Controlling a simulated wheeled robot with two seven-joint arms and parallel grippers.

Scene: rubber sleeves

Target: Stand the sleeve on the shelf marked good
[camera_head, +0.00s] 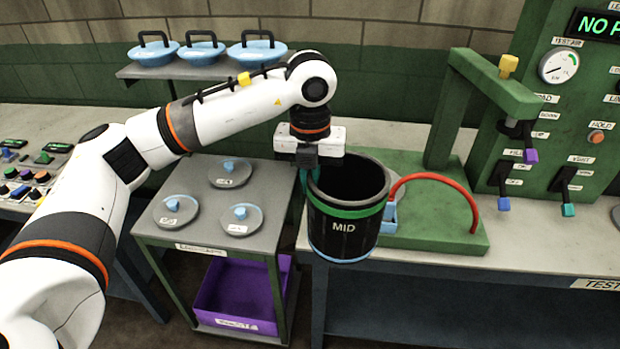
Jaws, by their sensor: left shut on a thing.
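The sleeve (343,214) is a black open-topped cylinder with a green band, a light blue lower edge and the word MID in white. My left gripper (307,172) is shut on its left wall near the rim. The sleeve appears nearly upright, in front of the green test stand, overlapping the front edge of the test bench in the picture. I cannot tell if it touches the bench. No shelf with a readable "good" mark shows. My right gripper is not in view.
A grey cart (188,231) bears several round plates with blue knobs; a purple bin (239,293) sits below. A back shelf (180,74) holds blue lids. A red hose (440,177) arches beside the sleeve on the green stand (440,241). Bare bench lies front right.

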